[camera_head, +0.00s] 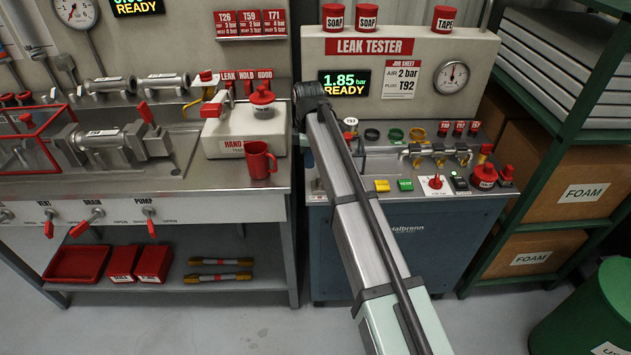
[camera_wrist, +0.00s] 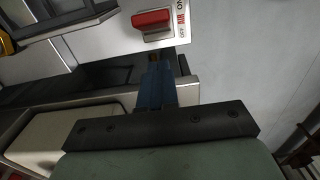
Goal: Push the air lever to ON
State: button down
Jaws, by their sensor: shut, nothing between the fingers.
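A red lever (camera_wrist: 152,19) sits on a white panel at the top of the wrist view. A small label (camera_wrist: 182,18) with OFF and ON stands just right of it. My gripper (camera_wrist: 158,70) is shut and empty, its dark fingers pointing up toward the panel. The fingertips appear below the lever, with a visible gap; the depth between them is hard to tell. In the head view my arm crosses in front of the leak tester (camera_head: 440,47), and I cannot make out the gripper or this lever there.
A red mug (camera_head: 259,161) stands on the left bench below the hand pump (camera_head: 215,138). Red SOAP and TAPE cans (camera_head: 444,19) stand on top of the tester. Yellow and green buttons, valves and red knobs crowd its deck. A green shelf with FOAM boxes (camera_head: 585,192) stands right.

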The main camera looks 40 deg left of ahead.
notch_tip(320, 180, up, 4)
jog(key=shift+r, duration=0.2)
dwell(0.4)
jog(key=shift+w, duration=0.1)
dwell(0.3)
